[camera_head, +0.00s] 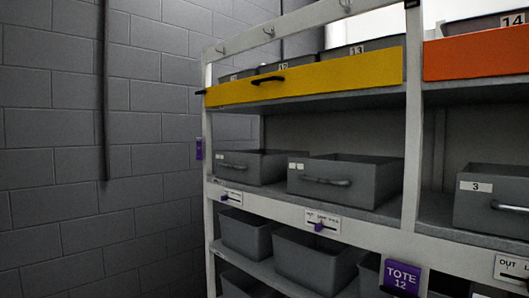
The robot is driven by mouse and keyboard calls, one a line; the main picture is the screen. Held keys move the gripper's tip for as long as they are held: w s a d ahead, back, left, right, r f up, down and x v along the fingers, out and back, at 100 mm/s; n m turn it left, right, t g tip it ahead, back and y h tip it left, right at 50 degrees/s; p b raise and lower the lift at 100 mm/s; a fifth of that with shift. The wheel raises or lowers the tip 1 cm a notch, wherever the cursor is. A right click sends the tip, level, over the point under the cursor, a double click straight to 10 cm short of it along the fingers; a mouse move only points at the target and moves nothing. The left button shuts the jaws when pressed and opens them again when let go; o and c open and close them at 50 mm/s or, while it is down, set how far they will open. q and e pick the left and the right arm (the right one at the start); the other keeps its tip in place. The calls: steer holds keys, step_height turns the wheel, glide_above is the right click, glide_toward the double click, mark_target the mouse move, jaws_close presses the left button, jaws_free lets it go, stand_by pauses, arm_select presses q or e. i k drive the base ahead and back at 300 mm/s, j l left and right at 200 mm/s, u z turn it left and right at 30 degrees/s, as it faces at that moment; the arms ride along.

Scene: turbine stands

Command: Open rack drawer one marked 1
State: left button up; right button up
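The rack (412,150) fills the right half of the head view. On its middle shelf stand several grey drawers with bar handles on their fronts. The leftmost drawer (245,166) is partly hidden behind its neighbour; its number is too small to read. The middle drawer (320,183) has small white tags at its upper left, also unreadable. The right drawer (490,192) is marked 3 and is cut off by the picture edge. No drawer shows a plain 1. Neither of my grippers is in view.
A yellow panel (340,75) with a dark handle and an orange panel (480,54) front the upper shelf. Labels with purple sliders (322,220) sit on the rail below the drawers. Open grey bins (300,262) stand lower. A block wall (60,180) is at left.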

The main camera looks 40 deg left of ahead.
mark_target(256, 167)
steer(key=k+j+u, duration=0.1)
steer(key=u, duration=1.4)
steer(key=k+j, duration=0.1)
